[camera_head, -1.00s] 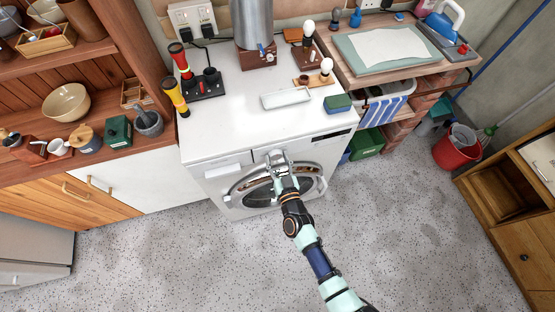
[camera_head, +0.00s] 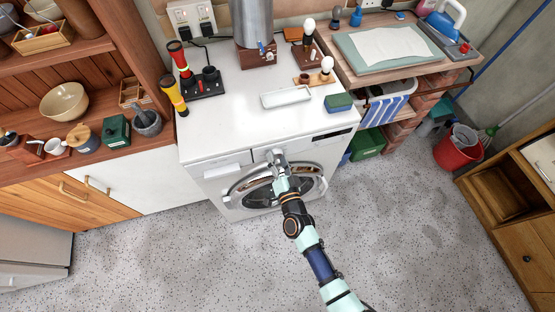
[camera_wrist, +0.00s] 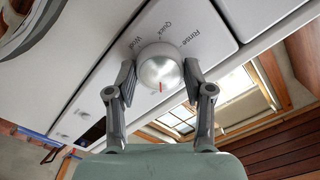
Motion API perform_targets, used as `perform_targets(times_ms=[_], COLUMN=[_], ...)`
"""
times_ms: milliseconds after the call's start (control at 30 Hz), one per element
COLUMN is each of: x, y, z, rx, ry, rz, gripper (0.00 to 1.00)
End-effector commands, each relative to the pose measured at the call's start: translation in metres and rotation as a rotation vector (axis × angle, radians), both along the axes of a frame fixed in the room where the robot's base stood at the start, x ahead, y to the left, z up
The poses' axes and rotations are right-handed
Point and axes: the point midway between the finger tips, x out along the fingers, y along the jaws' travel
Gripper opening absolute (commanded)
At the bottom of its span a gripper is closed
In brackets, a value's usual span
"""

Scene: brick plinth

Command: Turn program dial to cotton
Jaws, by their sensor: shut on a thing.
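The program dial (camera_wrist: 160,66) is a silvery round knob on the white panel of the washing machine (camera_wrist: 95,60). Its red mark points down in the wrist view. The words Wool, Quick and Rinse show around its upper side; I see no Cotton label, and the lower side of the dial's surround is hidden. My gripper (camera_wrist: 160,74) is shut on the dial, one finger at each side. In the head view, my gripper (camera_head: 277,157) is at the washing machine's upper front (camera_head: 240,170), and hides the dial there.
The round door (camera_head: 240,189) lies just below my gripper. The speckled floor (camera_head: 190,255) in front is clear.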

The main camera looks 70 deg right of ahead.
Motion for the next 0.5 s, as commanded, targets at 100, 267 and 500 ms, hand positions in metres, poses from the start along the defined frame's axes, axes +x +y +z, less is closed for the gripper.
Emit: perform_targets(times_ms=[100, 267, 500], x=[-0.0001, -0.0001, -0.0001], y=[0.0000, 0.0000, 0.0000], z=[-0.0001, 0.0001, 0.0002], rx=[0.014, 0.022, 0.023], ry=[-0.019, -0.030, -0.031], rz=[0.000, 0.000, 0.000], gripper=[0.17, 0.17, 0.17])
